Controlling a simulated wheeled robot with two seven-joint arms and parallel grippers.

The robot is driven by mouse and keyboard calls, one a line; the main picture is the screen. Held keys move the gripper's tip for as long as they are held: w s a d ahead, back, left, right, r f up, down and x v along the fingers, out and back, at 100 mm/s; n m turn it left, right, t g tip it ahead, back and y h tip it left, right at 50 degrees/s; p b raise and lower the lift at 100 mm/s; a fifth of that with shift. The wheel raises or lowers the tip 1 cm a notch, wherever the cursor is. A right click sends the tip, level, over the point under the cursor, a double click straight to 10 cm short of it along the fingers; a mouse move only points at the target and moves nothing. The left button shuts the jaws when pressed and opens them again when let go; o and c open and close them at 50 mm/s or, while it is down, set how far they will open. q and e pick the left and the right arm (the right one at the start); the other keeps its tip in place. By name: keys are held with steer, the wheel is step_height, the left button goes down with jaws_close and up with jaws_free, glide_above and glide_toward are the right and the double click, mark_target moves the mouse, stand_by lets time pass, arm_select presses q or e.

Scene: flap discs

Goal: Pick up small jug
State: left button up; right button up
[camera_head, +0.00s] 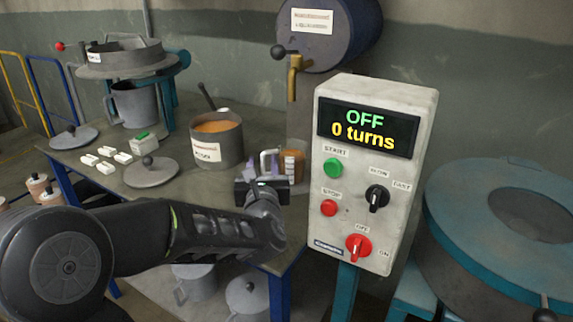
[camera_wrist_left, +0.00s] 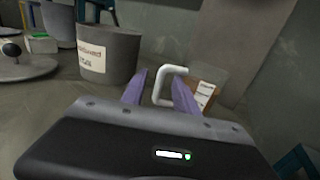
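The small jug (camera_head: 292,164) stands near the right end of the table in the head view, with brown contents and a light handle on its left side. In the left wrist view the jug (camera_wrist_left: 204,93) shows a label, partly hidden behind a finger. Its white handle (camera_wrist_left: 164,84) appears between my two purple fingertips. My left gripper (camera_head: 263,172) is open and in front of the jug; it also shows in the left wrist view (camera_wrist_left: 160,88). I cannot tell whether the handle is truly between the fingers or just beyond them. My right gripper is out of view.
A large grey pot (camera_head: 229,151) of orange liquid stands left of the jug. A lid (camera_head: 151,172) and small white blocks (camera_head: 106,152) lie farther left. The control box (camera_head: 372,170) stands close on the right. A blue barrel with a tap (camera_head: 345,40) is behind.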

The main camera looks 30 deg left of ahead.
arm_select(q)
steer(key=shift+c, duration=0.2)
stand_by(0.3)
jaws_close()
steer(key=shift+r, duration=0.1)
stand_by(1.2)
